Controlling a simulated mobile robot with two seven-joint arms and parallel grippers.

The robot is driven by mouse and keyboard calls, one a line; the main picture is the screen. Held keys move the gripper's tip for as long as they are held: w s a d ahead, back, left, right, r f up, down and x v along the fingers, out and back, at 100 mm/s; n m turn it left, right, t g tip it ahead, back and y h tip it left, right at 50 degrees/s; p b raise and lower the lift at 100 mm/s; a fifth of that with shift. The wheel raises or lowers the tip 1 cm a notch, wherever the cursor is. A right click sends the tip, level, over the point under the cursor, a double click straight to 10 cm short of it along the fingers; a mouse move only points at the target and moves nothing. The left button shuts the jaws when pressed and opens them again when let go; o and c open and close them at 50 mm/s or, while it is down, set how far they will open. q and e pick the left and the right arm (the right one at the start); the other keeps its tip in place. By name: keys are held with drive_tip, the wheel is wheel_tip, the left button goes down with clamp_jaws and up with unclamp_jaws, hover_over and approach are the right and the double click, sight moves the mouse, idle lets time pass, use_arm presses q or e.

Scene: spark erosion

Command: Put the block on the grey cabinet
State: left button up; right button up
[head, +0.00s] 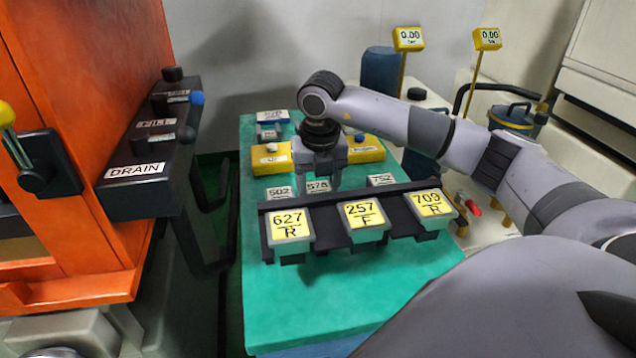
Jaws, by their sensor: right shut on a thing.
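My right gripper (321,184) reaches down over the teal table (350,290), behind the black rack. Its fingers are shut on a small grey block with a label that seems to read 578 (317,187); the lower part of the block and the fingertips are hard to see behind the rack. Similar labelled blocks, 502 (279,192) and 752 (381,180), stand on either side. A pale grey unit (490,236) at the right, partly hidden by my right arm, may be the grey cabinet; I cannot tell surely. My left gripper is not in view.
A black rack (395,195) at the table's middle holds yellow-labelled holders 627 R (290,227), 257 F (364,217) and 709 R (431,204). Yellow blocks (364,149) lie behind. An orange machine (80,80) stands left. The table's front is clear.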

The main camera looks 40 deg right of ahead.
sight(320, 192)
drive_tip(key=shift+f, duration=0.15)
drive_tip(key=o, duration=1.2)
drive_tip(key=r, duration=0.8)
drive_tip(key=s+r, duration=0.1)
drive_tip(key=r, duration=0.3)
drive_tip(key=shift+s+a+r, duration=0.1)
drive_tip(key=shift+a+r, duration=0.05)
drive_tip(key=shift+a, duration=0.25)
